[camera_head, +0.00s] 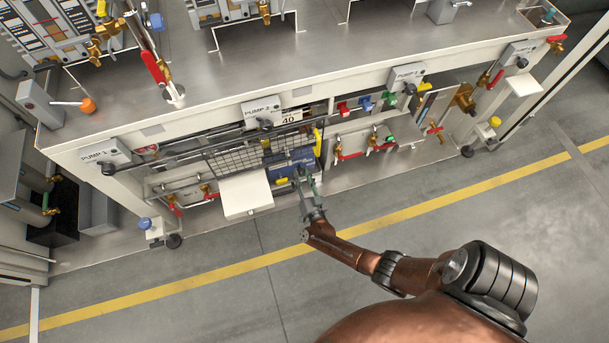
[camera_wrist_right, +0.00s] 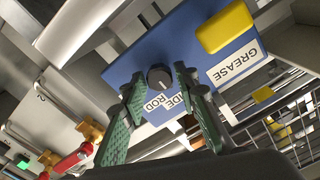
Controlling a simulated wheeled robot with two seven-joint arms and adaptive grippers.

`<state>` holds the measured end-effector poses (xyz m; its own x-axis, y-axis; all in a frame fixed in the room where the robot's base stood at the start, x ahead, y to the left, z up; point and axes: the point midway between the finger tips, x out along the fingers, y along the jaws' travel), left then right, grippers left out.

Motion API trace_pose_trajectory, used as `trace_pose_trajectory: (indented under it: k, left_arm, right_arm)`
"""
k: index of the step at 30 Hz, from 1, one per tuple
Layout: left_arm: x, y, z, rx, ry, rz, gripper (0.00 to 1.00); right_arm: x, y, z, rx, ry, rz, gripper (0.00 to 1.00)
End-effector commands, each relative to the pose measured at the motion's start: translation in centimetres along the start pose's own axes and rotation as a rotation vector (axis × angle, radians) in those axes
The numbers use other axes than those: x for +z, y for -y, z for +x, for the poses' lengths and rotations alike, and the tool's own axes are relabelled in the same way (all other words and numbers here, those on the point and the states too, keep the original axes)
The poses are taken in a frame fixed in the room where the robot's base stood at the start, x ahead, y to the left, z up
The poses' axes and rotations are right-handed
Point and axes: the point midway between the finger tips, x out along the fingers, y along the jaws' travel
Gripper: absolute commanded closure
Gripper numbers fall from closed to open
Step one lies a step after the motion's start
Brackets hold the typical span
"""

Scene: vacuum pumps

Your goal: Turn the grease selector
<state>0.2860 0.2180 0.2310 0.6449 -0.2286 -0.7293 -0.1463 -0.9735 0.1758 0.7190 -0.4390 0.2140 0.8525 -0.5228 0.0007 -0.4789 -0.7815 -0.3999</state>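A blue box (camera_head: 283,168) with a GREASE label and a yellow block sits under the bench in the head view. In the right wrist view, the blue panel (camera_wrist_right: 190,52) carries a round black selector knob (camera_wrist_right: 160,77) with a white mark. A label partly covered by my fingers reads "...IDE ROD" below the knob. My right gripper (camera_head: 307,183) reaches the box from the front. In the wrist view its green-padded fingers (camera_wrist_right: 158,84) are apart, with the knob between their tips and visible gaps beside it. I cannot tell the remaining depth. My left gripper is not in view.
A white box (camera_head: 246,195) and a wire mesh guard (camera_head: 238,157) are left of the blue box. Red-handled valves (camera_head: 350,155) are to its right. The steel bench (camera_head: 330,55) overhangs above. The grey floor (camera_head: 200,255) in front is clear.

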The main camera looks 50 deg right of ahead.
Motion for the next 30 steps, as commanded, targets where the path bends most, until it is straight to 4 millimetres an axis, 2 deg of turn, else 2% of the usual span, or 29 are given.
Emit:
trace_pose_trajectory:
  k: [5, 16, 30]
  left_arm:
    - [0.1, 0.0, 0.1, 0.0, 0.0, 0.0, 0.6]
    - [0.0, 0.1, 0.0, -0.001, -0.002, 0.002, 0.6]
    - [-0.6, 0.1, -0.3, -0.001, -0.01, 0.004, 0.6]
  right_arm:
    - [0.1, -0.1, 0.0, 0.0, 0.001, 0.002, 0.6]
    - [0.1, -0.1, -0.2, 0.0, 0.0, 0.004, 0.6]
    - [0.0, -0.1, -1.9, 0.001, 0.0, 0.005, 0.6]
